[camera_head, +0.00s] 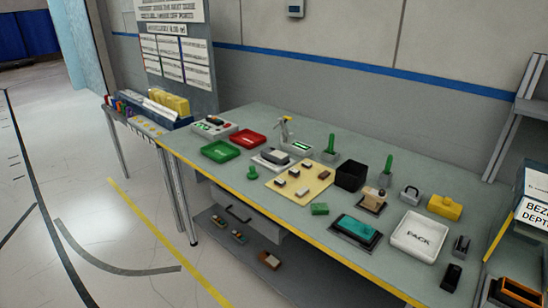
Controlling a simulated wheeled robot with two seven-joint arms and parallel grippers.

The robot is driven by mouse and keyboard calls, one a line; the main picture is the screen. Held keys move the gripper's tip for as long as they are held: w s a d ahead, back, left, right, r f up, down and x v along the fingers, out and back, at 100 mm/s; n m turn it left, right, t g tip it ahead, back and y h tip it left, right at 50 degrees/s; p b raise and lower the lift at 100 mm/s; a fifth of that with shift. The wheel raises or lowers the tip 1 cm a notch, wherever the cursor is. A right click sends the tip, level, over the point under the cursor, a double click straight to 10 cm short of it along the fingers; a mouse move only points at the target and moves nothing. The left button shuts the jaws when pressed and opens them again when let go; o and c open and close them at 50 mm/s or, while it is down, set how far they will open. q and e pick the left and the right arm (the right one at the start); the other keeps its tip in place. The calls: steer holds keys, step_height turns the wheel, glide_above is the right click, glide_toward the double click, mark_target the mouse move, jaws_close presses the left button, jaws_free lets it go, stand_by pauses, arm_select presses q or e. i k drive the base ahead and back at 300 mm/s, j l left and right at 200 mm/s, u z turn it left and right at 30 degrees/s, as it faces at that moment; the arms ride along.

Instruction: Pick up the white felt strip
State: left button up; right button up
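I cannot pick out the white felt strip with certainty. A long whitish piece (160,111) lies by the yellow blocks (168,102) on the small side table at the left; it is too small to tell if it is felt. Neither of my grippers is in view.
A long grey-green workbench (330,233) with a yellow front edge holds a green tray (221,152), a red tray (248,137), a beige board with small blocks (322,184), a black bin (351,176) and a white PACK tray (417,256). The floor at left is clear.

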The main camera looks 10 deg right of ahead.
mark_target(304, 191)
steer(key=z, duration=0.4)
steer(key=i+j+z, duration=0.5)
steer(key=j, duration=0.25)
steer(key=j+z, duration=0.25)
steer(key=j, duration=0.15)
steer(key=i, duration=0.05)
